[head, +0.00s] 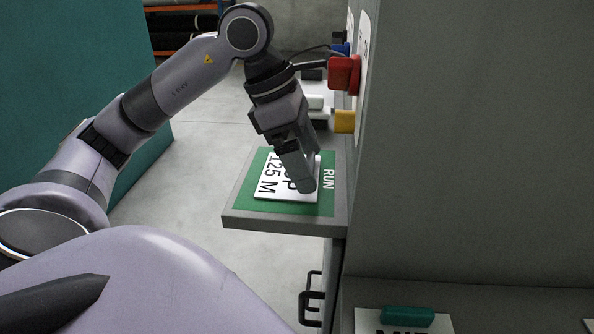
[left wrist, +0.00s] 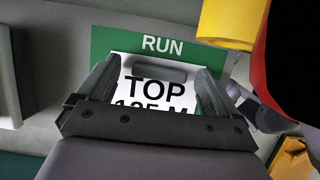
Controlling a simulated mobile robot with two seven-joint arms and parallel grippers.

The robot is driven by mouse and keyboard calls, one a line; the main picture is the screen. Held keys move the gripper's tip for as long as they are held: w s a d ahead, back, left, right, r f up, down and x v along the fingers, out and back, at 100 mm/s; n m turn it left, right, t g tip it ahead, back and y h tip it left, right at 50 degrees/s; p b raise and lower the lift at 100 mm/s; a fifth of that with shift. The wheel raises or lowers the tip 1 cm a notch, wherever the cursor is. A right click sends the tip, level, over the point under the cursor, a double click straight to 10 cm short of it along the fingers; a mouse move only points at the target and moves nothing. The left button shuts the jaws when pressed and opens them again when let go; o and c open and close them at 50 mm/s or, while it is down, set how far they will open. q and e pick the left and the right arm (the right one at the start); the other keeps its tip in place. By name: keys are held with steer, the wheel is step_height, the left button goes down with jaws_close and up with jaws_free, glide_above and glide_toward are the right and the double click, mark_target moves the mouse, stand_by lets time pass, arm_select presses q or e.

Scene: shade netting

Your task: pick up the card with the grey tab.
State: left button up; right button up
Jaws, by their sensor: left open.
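The card with the grey tab (left wrist: 160,73) is white and reads TOP and 125 M. It lies on a green mat marked RUN (left wrist: 110,42), and the card also shows in the head view (head: 270,183), partly covered by my gripper. My left gripper (head: 308,175) points down over the card. In the left wrist view my left gripper (left wrist: 158,82) is open, with one finger on each side of the grey tab. Whether the fingers touch the card I cannot tell. My right gripper is not in view.
The mat lies on a grey shelf (head: 285,227) beside a tall grey wall. A red block (head: 343,73) and a yellow block (head: 344,121) stick out from the wall close by. Another card with a green tab (head: 408,314) lies at the lower right.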

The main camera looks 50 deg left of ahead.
arm_select(q)
steer(key=c, duration=1.1)
steer(key=shift+r, duration=0.15)
steer(key=shift+c, duration=0.2)
steer(key=shift+a+r, duration=0.15)
steer(key=shift+r, duration=0.05)
step_height(320, 180, up, 12)
steer(key=p, duration=0.4)
steer(key=s+a+f+b, duration=0.1)
steer(key=s+a+b, duration=0.6)
steer(key=s+a, duration=0.6)
steer(key=shift+a, duration=1)
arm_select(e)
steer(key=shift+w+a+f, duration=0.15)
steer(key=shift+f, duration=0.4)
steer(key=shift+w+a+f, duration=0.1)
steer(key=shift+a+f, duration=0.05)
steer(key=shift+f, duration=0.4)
